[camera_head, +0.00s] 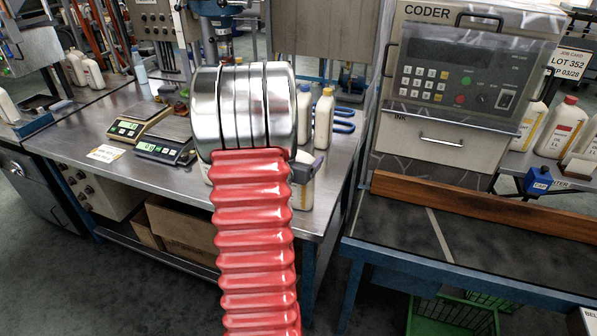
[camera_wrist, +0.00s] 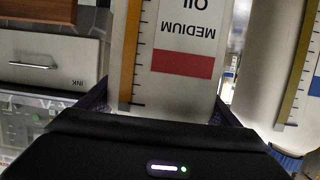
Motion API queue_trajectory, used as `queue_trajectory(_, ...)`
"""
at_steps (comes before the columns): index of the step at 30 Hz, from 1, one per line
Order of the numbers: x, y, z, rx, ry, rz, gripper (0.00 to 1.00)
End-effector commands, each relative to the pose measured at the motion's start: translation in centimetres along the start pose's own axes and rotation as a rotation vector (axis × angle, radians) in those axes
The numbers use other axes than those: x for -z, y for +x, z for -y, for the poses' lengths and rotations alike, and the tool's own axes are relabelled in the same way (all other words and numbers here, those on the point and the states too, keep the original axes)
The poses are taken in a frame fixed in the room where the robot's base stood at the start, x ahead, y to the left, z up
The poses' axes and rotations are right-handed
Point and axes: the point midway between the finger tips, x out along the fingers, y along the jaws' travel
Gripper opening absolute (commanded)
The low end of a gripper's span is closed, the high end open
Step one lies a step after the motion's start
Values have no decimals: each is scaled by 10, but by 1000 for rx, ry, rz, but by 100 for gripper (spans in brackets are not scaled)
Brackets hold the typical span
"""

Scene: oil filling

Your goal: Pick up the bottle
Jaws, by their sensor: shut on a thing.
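A white bottle (camera_wrist: 187,85) fills the middle of the wrist view. Its label reads MEDIUM OIL upside down, with a red band and an orange scale strip. My gripper (camera_wrist: 160,106) is shut on it, with one purple finger on each side. In the head view my arm hides most of the gripper. A white bottle (camera_head: 302,192) shows partly there, just right of my arm, over the steel bench near its edge. Whether it touches the bench cannot be told.
Other white bottles (camera_head: 324,118) stand behind on the steel bench (camera_head: 95,120). Another bottle (camera_wrist: 270,60) is close on the right in the wrist view. Two scales (camera_head: 165,140) sit left. The coder (camera_head: 455,85) and a wooden rail (camera_head: 470,200) stand right, by a dark, mostly clear surface (camera_head: 480,240).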

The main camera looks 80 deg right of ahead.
Motion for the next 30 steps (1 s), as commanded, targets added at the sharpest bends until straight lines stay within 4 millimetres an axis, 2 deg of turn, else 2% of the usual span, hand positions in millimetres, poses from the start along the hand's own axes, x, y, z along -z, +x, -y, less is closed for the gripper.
queue_trajectory(8, 16, -4, 0, -1, 2, -8, 23)
queue_trajectory(22, 76, -23, 0, 0, 4, -9, 23)
queue_trajectory(30, 96, -29, 0, 0, 2, -6, 23)
